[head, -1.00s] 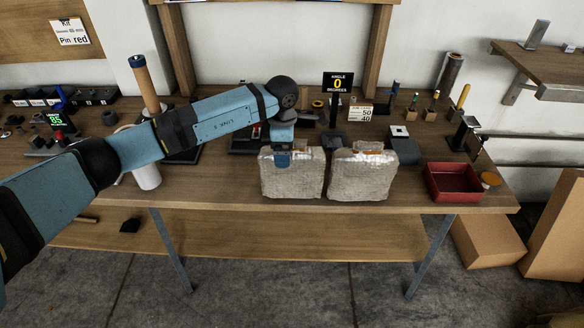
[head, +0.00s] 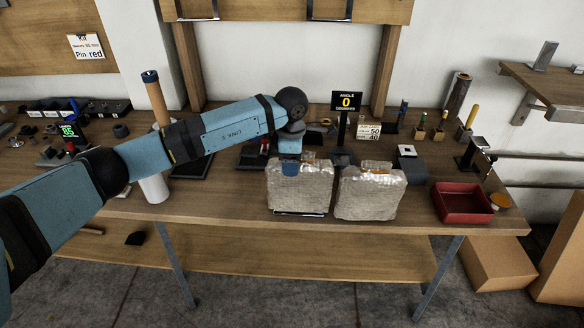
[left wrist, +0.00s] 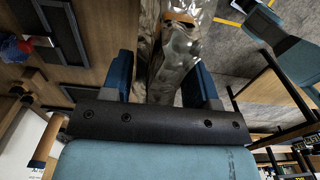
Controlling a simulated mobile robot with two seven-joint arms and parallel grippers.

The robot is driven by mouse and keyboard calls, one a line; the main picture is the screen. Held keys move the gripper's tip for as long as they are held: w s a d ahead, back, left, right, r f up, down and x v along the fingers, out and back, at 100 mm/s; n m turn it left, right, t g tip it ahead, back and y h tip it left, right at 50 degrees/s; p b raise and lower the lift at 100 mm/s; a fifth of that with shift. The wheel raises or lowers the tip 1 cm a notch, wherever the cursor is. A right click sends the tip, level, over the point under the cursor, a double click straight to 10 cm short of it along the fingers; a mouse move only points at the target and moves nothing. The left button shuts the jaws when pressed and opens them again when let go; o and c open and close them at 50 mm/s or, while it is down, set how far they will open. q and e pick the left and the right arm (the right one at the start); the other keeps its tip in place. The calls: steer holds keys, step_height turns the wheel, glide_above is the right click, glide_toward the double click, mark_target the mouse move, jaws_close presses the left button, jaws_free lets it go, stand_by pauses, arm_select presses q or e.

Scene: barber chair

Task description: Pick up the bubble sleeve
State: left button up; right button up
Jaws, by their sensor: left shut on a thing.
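Two pale, crinkled bubble-wrap sleeves with orange at their tops stand upright side by side at the front of the workbench. My left gripper (head: 290,168) is shut on the top edge of the left bubble sleeve (head: 302,194); one blue finger shows on its front face. In the left wrist view, the blue fingers of the gripper (left wrist: 160,82) sit on either side of the shiny sleeve (left wrist: 180,50). A dark strip shows under its bottom edge, which looks slightly raised. The right bubble sleeve (head: 368,196) stands close beside it. My right gripper is not in view.
A white cylinder (head: 153,189) stands to the left. An angle display (head: 346,101) stands behind the sleeves. Bare bench lies left of the sleeves.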

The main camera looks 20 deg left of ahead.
arm_select(q)
step_height(320, 180, up, 18)
steer(key=b, duration=0.1)
stand_by(0.4)
steer(key=shift+r, duration=0.1)
